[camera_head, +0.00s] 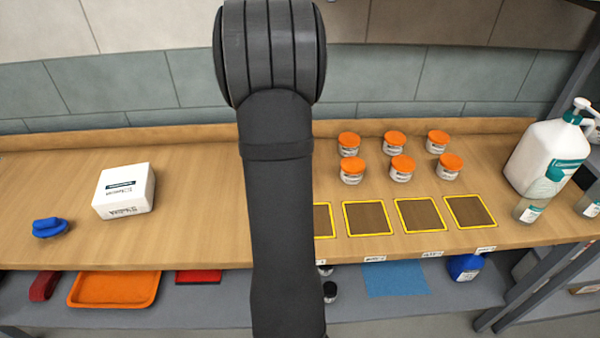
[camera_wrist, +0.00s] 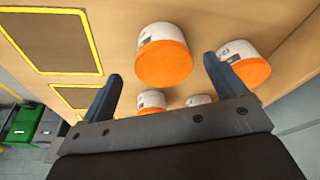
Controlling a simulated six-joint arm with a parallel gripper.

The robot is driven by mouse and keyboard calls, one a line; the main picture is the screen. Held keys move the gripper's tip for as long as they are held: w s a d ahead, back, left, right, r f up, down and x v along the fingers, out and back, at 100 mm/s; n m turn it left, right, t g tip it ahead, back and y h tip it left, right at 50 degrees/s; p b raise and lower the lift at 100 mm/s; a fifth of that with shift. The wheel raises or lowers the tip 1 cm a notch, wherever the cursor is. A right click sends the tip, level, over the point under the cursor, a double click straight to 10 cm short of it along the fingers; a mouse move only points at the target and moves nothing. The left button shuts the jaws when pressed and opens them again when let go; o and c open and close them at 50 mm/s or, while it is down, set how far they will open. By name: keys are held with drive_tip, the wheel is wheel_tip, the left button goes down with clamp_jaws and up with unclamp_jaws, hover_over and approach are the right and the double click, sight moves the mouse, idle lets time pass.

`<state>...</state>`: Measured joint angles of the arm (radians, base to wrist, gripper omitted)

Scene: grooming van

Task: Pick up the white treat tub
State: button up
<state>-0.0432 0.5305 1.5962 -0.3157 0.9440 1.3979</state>
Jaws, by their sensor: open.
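Several small white tubs with orange lids stand upright in two rows on the wooden counter, such as the front left tub (camera_head: 352,174) in the head view. I cannot tell which one the task means by the treat tub. In the wrist view, one tub (camera_wrist: 163,60) shows in line with the gap between my fingers, and another tub (camera_wrist: 243,65) is beside the right finger. Two more tubs are partly hidden behind the gripper. My gripper (camera_wrist: 162,67) is open and empty. In the head view my arm hides it.
Yellow-framed brown squares (camera_head: 368,218) lie in front of the tubs. A large white pump bottle (camera_head: 548,155) and a small jar (camera_head: 528,210) stand right. A white box (camera_head: 124,191) and a blue object (camera_head: 49,228) are left. A lower shelf holds an orange tray (camera_head: 114,289).

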drive_tip(key=x, duration=0.4)
drive_tip(key=shift+w+f, duration=0.2)
drive_tip(key=shift+w, duration=0.05)
drive_tip(key=c, duration=1.1)
drive_tip(key=shift+r, duration=0.1)
